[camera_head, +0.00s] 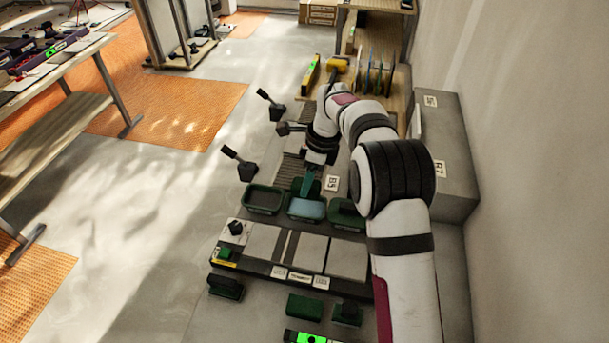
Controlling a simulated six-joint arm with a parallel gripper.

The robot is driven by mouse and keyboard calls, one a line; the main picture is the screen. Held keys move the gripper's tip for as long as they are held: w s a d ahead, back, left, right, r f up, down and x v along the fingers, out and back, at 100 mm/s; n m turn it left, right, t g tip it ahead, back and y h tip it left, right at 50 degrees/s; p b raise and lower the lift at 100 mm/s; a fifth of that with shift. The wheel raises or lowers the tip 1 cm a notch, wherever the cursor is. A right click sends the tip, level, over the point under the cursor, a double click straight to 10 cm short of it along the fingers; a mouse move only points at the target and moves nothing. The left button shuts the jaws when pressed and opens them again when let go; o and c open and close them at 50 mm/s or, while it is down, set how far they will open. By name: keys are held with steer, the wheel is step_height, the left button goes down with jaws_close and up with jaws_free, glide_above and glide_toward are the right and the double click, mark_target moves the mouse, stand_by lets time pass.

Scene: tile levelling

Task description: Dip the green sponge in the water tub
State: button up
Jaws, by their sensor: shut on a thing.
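My gripper (313,172) points down and is shut on a narrow green piece, the green sponge (308,185), as far as I can tell. Much of it is hidden by the gripper. The sponge is at the far side of the water tub (306,218), a dark green tub with pale blue water in it. Whether the sponge touches the water I cannot tell.
Dark green tubs stand to the left (263,211) and right (345,226) of the water tub. A tile board (300,273) lies in front. A green block (305,306) lies nearer. Black-handled tools (247,171) stand at the left edge. A grey block (450,170) stands at right.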

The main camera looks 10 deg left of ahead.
mark_target(308, 196)
steer(key=shift+d+x, duration=0.2)
steer(key=shift+x, duration=0.9)
steer(key=shift+d+x, duration=0.25)
steer(key=shift+x, duration=0.8)
steer(key=shift+d+x, duration=0.2)
steer(key=shift+x, duration=0.9)
steer(key=shift+a+v, duration=0.3)
steer(key=shift+v, duration=1.05)
steer(key=shift+a+v, duration=0.25)
steer(key=shift+v, duration=1.15)
steer(key=shift+a+v, duration=0.3)
steer(key=shift+v, duration=1.05)
steer(key=shift+r, duration=0.2)
